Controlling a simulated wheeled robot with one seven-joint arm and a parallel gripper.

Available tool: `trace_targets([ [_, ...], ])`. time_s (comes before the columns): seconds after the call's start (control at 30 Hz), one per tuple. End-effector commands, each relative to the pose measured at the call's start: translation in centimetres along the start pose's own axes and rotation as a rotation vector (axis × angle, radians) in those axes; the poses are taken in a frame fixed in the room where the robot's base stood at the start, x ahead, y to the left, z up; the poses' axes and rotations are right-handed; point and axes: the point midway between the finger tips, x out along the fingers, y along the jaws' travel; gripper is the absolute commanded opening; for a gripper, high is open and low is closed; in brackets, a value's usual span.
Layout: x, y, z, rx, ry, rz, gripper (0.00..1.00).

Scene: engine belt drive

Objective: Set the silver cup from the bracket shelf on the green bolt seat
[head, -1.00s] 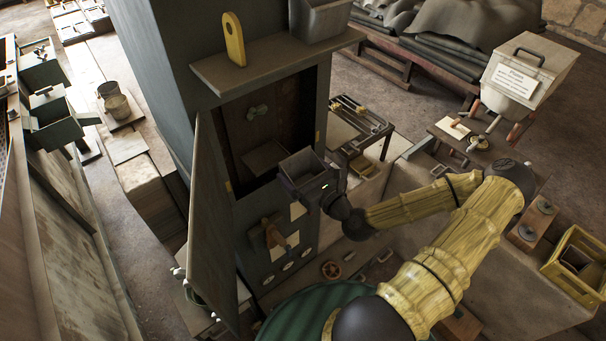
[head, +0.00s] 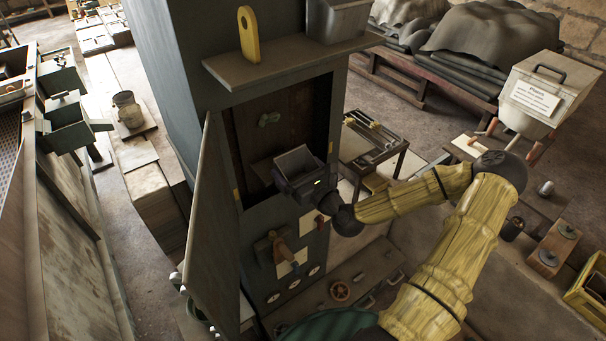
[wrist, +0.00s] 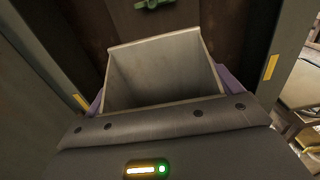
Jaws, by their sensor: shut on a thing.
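The silver cup (head: 299,160) is a square, open-topped metal box. My gripper (head: 306,187) is shut on it and holds it upright at the front of the open cabinet. In the wrist view the cup (wrist: 160,68) looks empty, with purple finger pads (wrist: 236,86) along its sides. A small dark plate (head: 262,170) inside the cabinet is partly hidden behind the cup; I cannot tell whether they touch. A dull green bolt-like fitting (head: 269,118) is on the cabinet's back wall, and it also shows above the cup in the wrist view (wrist: 153,4). I cannot tell which part is the seat.
The cabinet door (head: 200,225) stands open at the left. A ledge (head: 285,58) above the opening carries a yellow plate (head: 248,34) and a grey bin (head: 338,18). A lever handle (head: 281,250) sticks out below the opening. A tool table (head: 372,143) stands to the right.

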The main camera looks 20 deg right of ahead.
Motion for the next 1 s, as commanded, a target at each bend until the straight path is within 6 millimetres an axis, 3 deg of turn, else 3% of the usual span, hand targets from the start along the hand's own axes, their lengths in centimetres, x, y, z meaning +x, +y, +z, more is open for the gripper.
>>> trace_targets([
  [1.0, 9.8, -0.1, -0.4, 0.000, -0.002, -0.002, 0.64],
])
